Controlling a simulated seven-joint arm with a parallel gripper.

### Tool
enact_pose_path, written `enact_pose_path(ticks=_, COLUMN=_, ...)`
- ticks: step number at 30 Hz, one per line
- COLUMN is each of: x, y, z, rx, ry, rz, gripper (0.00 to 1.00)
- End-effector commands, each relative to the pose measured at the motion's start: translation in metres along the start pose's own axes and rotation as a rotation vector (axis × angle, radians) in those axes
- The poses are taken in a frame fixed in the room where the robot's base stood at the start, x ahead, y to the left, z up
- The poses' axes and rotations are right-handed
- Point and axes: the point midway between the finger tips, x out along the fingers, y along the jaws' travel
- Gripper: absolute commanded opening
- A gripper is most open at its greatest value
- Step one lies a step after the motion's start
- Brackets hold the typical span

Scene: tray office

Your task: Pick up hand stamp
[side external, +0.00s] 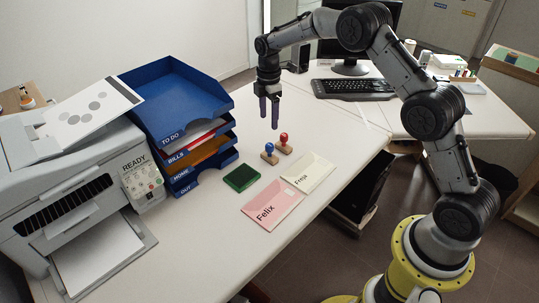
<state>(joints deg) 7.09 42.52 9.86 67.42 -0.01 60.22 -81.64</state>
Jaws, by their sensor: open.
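Two hand stamps stand upright on the white desk, close beside each other. One hand stamp has a blue knob (269,149) on a wooden base. The other hand stamp has a red knob (283,138) on a wooden base, slightly farther back and to the right. My gripper (269,118) points down above the stamps with its two dark fingers apart. It is open and empty, and it touches neither stamp. The picture does not show exactly which stamp it is over.
A green ink pad (242,178), a pink Felix envelope (272,206) and a cream Freja envelope (308,172) lie near the stamps. Blue stacked trays (177,102) and a printer (75,195) stand to the left. A keyboard (352,88) is behind.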

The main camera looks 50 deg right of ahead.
Motion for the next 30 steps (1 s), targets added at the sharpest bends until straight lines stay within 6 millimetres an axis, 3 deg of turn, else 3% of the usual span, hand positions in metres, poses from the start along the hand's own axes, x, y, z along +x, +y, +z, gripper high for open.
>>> enact_pose_path(ticks=9, x=0.058, y=-0.001, z=0.000, rx=0.001, ry=0.000, rz=-0.003, gripper=0.71)
enact_pose_path(ticks=17, x=0.078, y=-0.001, z=0.000, rx=0.001, ry=0.000, rz=-0.001, gripper=0.71)
enact_pose_path(ticks=30, x=0.128, y=-0.003, z=0.001, rx=0.001, ry=0.000, rz=-0.001, gripper=0.71)
